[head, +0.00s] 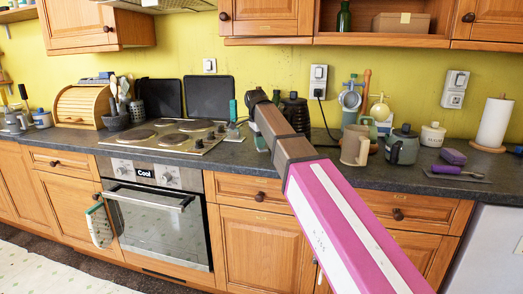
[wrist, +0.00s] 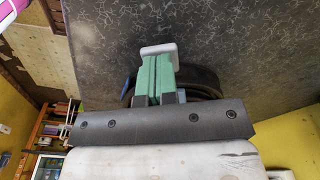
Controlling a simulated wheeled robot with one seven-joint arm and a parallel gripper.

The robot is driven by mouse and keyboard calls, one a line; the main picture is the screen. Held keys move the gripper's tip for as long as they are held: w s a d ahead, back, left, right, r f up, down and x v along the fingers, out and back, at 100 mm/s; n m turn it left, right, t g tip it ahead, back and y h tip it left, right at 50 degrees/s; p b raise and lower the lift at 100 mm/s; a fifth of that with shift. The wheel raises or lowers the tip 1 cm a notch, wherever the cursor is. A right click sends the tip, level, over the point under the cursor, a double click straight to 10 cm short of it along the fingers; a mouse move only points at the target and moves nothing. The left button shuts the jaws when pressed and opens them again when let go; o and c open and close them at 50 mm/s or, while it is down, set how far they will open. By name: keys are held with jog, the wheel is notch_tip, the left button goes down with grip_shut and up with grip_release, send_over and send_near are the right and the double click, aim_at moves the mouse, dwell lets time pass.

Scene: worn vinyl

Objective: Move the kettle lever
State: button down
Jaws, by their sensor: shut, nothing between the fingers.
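A black kettle (head: 295,112) stands at the back of the counter in the head view, partly hidden behind my arm. In the wrist view my gripper (wrist: 156,68) has its two green fingers shut together with nothing between them. A dark rounded object (wrist: 207,82), possibly the kettle or its base, lies behind the fingers. A pale grey piece (wrist: 158,49) shows right at the fingertips. I cannot tell whether it is part of the gripper or the kettle lever. The lever is not clearly visible in the head view, and contact cannot be told.
The hob (head: 170,135) is left of my arm, with dark boards behind it. A beige mug (head: 355,145), a grey pot (head: 402,146) and a paper roll (head: 494,124) stand to the right. A wall socket (head: 318,80) is above the kettle.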

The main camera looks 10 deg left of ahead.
dwell(0.3)
jog(key=shift+f, duration=0.8)
jog(key=shift+s+a+r, duration=0.3)
jog(key=shift+s+a, duration=0.05)
jog(key=shift+a, duration=0.35)
jog(key=shift+s+a+r, duration=0.25)
jog(key=shift+s+a, duration=0.05)
jog(key=shift+a, duration=0.4)
jog(key=shift+r, duration=0.1)
notch_tip(320, 180, up, 10)
jog(key=shift+s+a+r, duration=0.25)
jog(key=shift+a, duration=0.2)
jog(key=shift+a, duration=0.1)
